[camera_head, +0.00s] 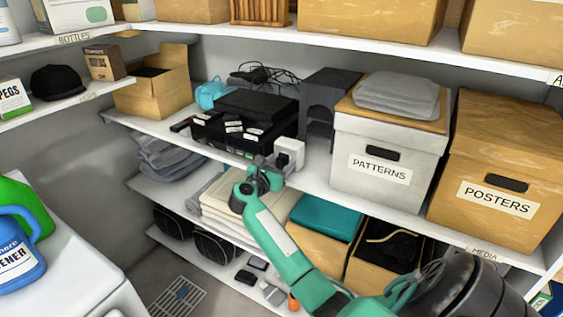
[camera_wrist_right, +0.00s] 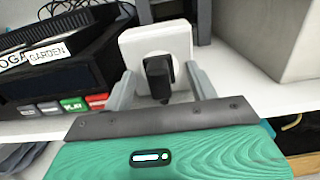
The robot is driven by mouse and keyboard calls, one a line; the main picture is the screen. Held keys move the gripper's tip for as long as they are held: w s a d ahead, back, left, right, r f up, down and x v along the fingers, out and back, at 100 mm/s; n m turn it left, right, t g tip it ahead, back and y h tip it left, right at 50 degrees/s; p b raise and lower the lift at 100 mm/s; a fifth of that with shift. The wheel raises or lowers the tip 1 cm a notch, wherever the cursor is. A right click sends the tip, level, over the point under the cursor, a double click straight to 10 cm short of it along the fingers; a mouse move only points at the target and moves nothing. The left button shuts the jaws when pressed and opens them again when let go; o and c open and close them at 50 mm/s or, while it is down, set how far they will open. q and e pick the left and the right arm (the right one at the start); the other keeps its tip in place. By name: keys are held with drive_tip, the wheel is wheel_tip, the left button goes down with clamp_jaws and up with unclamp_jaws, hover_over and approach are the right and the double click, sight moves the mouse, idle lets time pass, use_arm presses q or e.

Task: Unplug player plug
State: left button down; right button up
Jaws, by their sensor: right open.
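The player plug (camera_wrist_right: 158,76) is black and sits in the white socket block (camera_wrist_right: 157,42), seen close up in the right wrist view. The socket block also shows in the head view (camera_head: 290,150), at the front of the middle shelf. My right gripper (camera_head: 270,164) is at the block's front. In the wrist view its two grey fingers are apart, one on each side of the plug, with gaps visible beside it. The black player (camera_head: 235,132), with labels on its front, stands left of the block. My left gripper is not in view.
A grey box marked PATTERNS (camera_head: 379,165) stands right of the block, beside a brown POSTERS box (camera_head: 495,185). A dark grey stand (camera_head: 325,95) is behind. Black cables (camera_head: 262,75) lie behind the player. Folded towels (camera_head: 225,212) lie on the shelf below.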

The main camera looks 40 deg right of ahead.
sight(279, 164)
drive_tip(key=shift+b, duration=0.35)
idle(0.3)
clamp_jaws()
drive_tip(key=shift+v, duration=3)
drive_tip(key=shift+s+d+p, duration=0.15)
drive_tip(key=shift+s+d, duration=0.3)
drive_tip(key=shift+s, duration=1.05)
drive_tip(key=shift+s+d+p, duration=0.15)
drive_tip(key=shift+s+d, duration=0.3)
drive_tip(key=shift+s, duration=1.1)
drive_tip(key=shift+s+d+p, duration=0.15)
drive_tip(key=shift+s+d, duration=0.3)
drive_tip(key=shift+s, duration=1.05)
